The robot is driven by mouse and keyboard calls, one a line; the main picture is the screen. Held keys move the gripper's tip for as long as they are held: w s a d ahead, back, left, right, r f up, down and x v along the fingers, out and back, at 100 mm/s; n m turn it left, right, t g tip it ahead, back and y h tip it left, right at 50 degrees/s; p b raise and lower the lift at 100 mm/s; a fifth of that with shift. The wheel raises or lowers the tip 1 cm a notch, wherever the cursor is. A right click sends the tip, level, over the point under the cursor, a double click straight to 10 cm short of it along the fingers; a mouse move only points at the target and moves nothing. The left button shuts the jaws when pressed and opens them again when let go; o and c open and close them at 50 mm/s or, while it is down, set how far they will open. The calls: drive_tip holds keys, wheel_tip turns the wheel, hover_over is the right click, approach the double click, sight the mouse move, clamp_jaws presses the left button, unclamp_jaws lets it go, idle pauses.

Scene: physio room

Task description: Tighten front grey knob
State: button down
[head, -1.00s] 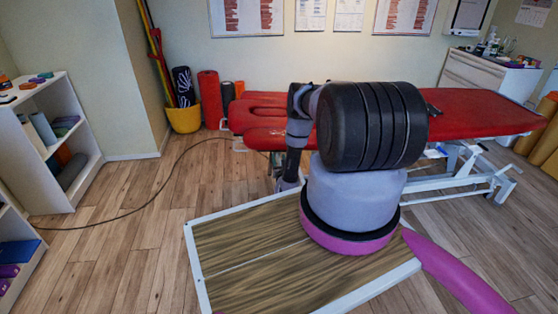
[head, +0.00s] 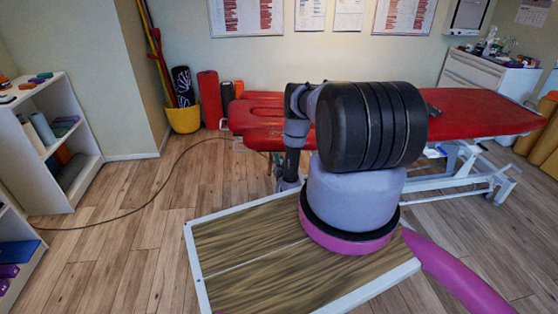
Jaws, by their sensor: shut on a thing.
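The red treatment couch (head: 470,112) stands across the room on a white frame, with several red pads at its left end. My arm reaches out to this end, and its wrist hangs down in front of the near red pad (head: 262,138). My gripper (head: 278,168) is small, dark and partly hidden, low beside the pads. It is shut on what appears to be the front grey knob, under the near pad. The knob itself cannot be made out clearly, nor can its turn. My large black arm link hides the middle of the couch.
A white shelf (head: 82,165) stands at the left. A yellow bucket (head: 184,119) and rolled mats (head: 208,98) stand by the back wall. A dark cable (head: 150,200) lies on the wooden floor. A white drawer unit (head: 488,75) is at the back right.

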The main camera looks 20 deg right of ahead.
drive_tip(key=m, duration=0.3)
drive_tip(key=shift+d+f+m, duration=0.15)
drive_tip(key=shift+m, duration=0.25)
drive_tip(key=m, duration=0.3)
drive_tip(key=shift+s+d+f+m, duration=0.1)
drive_tip(key=shift+d+f+m, duration=0.05)
drive_tip(key=shift+m, duration=0.15)
drive_tip(key=m, duration=0.5)
drive_tip(key=shift+f+m, duration=0.3)
drive_tip(key=shift+m, duration=0.4)
drive_tip(key=c, duration=0.8)
unclamp_jaws()
drive_tip(key=shift+c, duration=0.2)
drive_tip(key=v, duration=1)
drive_tip(key=shift+s, duration=0.4)
